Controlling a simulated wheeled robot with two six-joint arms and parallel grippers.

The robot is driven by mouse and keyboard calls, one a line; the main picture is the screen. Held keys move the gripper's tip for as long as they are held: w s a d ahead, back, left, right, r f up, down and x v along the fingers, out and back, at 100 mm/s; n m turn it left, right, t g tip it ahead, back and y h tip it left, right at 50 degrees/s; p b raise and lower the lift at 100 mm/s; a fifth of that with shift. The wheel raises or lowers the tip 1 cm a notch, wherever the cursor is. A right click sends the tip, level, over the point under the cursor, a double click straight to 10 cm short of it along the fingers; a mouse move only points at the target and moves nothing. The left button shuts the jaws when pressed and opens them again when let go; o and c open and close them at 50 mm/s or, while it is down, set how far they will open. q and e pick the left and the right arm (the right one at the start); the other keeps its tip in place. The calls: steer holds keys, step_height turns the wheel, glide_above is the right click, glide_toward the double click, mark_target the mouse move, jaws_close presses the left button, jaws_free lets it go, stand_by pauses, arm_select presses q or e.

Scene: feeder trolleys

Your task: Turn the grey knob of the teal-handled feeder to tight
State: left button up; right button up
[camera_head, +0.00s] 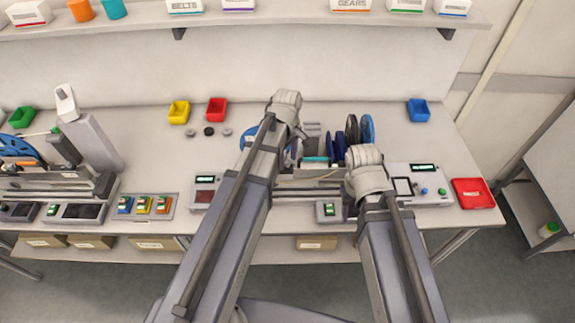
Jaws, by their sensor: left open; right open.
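A teal handle (315,159) shows in the gap between my two arms, on a feeder among grey machine parts at the middle of the bench. My arms hide much of this feeder, and I cannot make out its grey knob. My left gripper (298,143) is at the feeder's left side, largely hidden by its own wrist; it is open. My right gripper (352,183) is at the right of the teal handle, mostly behind its own wrist; it is open. I cannot tell whether either touches the feeder.
Blue and black reels (352,131) stand behind the feeder. A white control box (418,185) and a red tray (473,193) are at the right. A blue bin (418,110), yellow bin (179,112) and red bin (216,110) stand farther back. Another feeder machine (60,182) is at the left.

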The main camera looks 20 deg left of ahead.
arm_select(q)
steer(key=shift+f, duration=0.25)
jaws_close()
stand_by(0.3)
